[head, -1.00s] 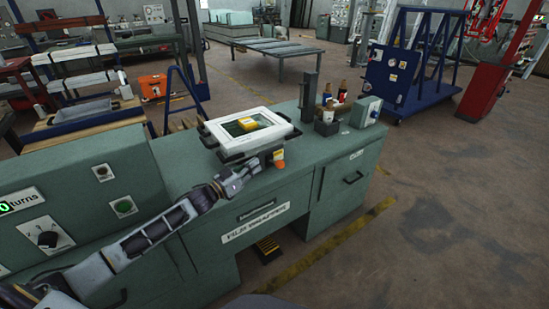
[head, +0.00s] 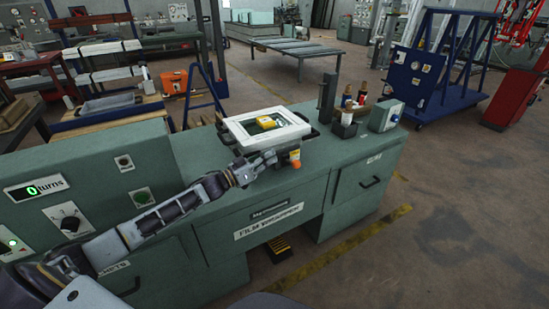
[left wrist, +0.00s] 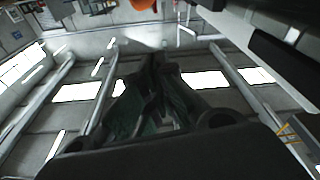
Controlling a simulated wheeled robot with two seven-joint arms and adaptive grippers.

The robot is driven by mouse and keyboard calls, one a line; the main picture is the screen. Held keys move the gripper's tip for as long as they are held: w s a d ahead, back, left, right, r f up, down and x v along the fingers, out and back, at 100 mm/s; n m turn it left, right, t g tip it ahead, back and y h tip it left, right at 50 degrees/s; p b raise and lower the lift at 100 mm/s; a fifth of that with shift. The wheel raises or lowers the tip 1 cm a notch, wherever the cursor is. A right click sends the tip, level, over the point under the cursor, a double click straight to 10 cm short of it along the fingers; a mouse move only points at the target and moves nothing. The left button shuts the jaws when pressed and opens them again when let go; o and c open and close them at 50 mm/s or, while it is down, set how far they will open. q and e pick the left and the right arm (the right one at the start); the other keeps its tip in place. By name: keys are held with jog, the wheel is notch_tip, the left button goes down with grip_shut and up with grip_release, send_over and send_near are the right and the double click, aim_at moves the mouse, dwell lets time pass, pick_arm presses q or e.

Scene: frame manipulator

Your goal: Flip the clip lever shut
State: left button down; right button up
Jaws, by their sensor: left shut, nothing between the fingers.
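A white rectangular frame (head: 283,137) lies on dark supports on the green bench. A yellow block (head: 267,121) sits inside its opening. A small orange part (head: 294,158), perhaps the clip lever, is at the frame's front edge; it is too small to tell its position. My left gripper (head: 268,160) is shut and empty, just left of the orange part, in front of the frame; I cannot tell whether they touch. In the left wrist view its dark fingers (left wrist: 158,85) point up toward the ceiling, and an orange shape (left wrist: 210,6) is at the top edge. My right gripper is not in view.
A control panel (head: 100,185) rises at the left. Bench top left of the frame is clear.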

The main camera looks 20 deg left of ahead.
pick_arm(q)
jog(key=shift+b+x, duration=0.6)
jog(key=shift+x, duration=4.2)
jog(key=f, duration=0.2)
jog(key=s+f+b, duration=0.1)
jog(key=f, duration=0.1)
jog(key=shift+d, duration=0.1)
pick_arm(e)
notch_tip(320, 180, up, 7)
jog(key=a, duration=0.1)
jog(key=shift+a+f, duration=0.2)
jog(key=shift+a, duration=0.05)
